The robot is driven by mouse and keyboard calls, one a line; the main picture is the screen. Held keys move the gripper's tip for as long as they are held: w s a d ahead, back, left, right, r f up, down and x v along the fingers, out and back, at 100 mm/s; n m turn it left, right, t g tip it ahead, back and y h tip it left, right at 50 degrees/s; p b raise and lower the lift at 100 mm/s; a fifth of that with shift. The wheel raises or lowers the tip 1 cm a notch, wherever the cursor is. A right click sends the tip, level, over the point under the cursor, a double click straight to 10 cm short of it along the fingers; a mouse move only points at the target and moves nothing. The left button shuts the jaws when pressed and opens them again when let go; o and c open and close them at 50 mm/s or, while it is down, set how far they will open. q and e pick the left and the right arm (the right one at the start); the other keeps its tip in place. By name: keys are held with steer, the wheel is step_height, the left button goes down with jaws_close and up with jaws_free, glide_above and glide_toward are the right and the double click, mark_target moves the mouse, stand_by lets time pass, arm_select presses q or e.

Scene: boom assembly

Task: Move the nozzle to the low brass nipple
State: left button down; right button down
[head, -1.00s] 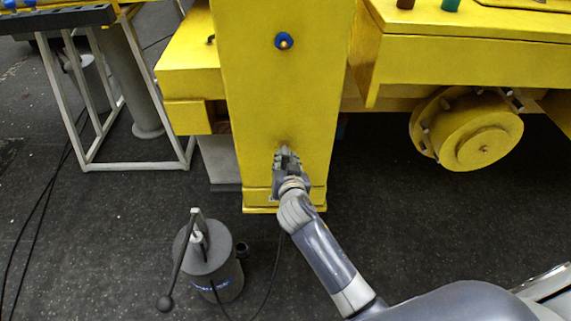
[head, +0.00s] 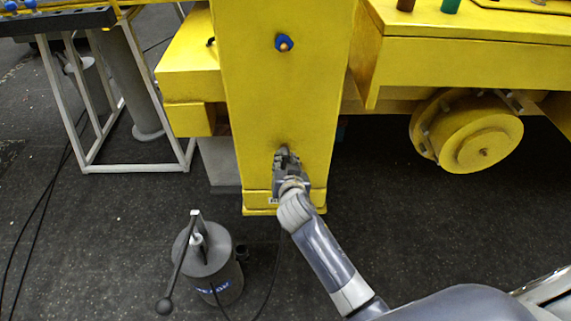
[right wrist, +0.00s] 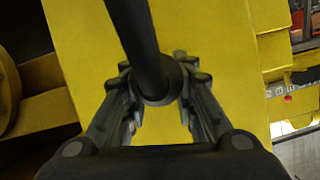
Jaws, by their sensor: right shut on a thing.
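My right gripper (head: 284,157) is at the lower part of the yellow boom's front face (head: 285,105), close to its surface. In the right wrist view its fingers (right wrist: 160,82) are shut around the dark round nozzle (right wrist: 157,92), with a thick black hose (right wrist: 140,35) running up from it. A brass nipple with a blue ring (head: 284,43) sits higher on the same face. No low brass nipple shows; the gripper and nozzle cover that spot. I cannot tell whether the nozzle touches the face. My left gripper is not in view.
A grey pump canister (head: 218,282) with a lever stands on the dark floor at lower left, a black hose (head: 271,268) beside it. A white metal frame (head: 135,167) stands at left. A round yellow drum (head: 478,140) is at right. Open floor (head: 420,225) lies below it.

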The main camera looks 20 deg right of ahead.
steer(key=shift+w, duration=0.35)
steer(key=c, duration=1.2)
jaws_free()
steer(key=shift+s, duration=0.1)
steer(key=v, duration=1.2)
